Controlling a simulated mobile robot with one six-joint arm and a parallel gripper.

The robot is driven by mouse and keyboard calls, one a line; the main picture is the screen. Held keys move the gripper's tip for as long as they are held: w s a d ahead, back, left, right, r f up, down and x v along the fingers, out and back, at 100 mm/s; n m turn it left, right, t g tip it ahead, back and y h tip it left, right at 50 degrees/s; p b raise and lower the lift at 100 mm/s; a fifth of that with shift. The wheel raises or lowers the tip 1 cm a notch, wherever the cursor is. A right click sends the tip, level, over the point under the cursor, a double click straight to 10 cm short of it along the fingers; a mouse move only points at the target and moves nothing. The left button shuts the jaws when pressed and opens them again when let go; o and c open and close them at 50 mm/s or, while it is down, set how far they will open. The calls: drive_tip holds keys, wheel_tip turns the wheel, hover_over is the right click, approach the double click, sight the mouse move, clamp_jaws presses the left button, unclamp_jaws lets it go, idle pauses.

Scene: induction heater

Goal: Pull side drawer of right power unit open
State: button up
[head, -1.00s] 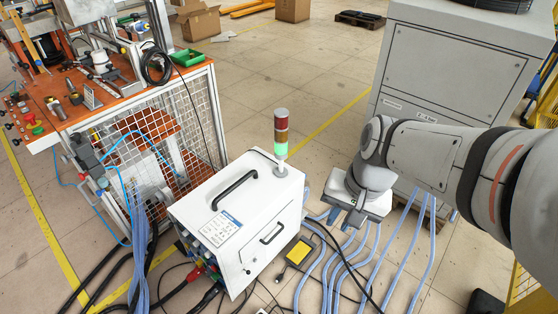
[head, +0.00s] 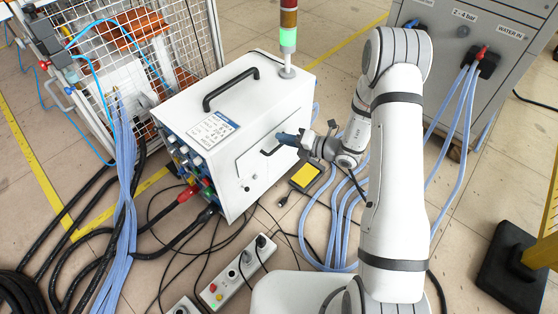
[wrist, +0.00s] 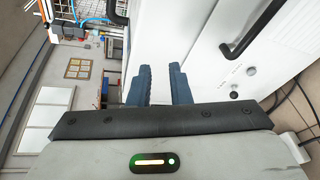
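The white power unit (head: 225,120) stands on the floor in the middle of the head view. Its side drawer front (head: 262,165) faces right, with a black bar handle (head: 268,152) and small round knobs below it. The drawer looks shut. My gripper (head: 281,138) is at that side, its blue fingertips close to the handle; contact cannot be told from the head view. In the wrist view my gripper (wrist: 160,68) has its two fingers apart with nothing between them. The drawer handle (wrist: 254,30) lies right of both fingers there, outside the gap.
A black carrying handle (head: 231,88) and a green-lit signal tower (head: 288,38) rise from the unit's top. Cables, a power strip (head: 240,270) and a yellow pedal (head: 305,175) lie on the floor. A grey cabinet (head: 480,60) with blue hoses stands right.

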sight(277, 148)
wheel_tip(277, 148, down, 12)
drive_tip(key=w+d+m+t+h+b, duration=0.2)
drive_tip(key=w+d+m+t+b, duration=0.1)
drive_tip(key=m, duration=0.4)
drive_tip(key=b+x, duration=0.2)
drive_tip(key=x, duration=0.6)
drive_tip(key=shift+s+a+r+b, duration=0.1)
drive_tip(key=shift+b, duration=0.3)
clamp_jaws()
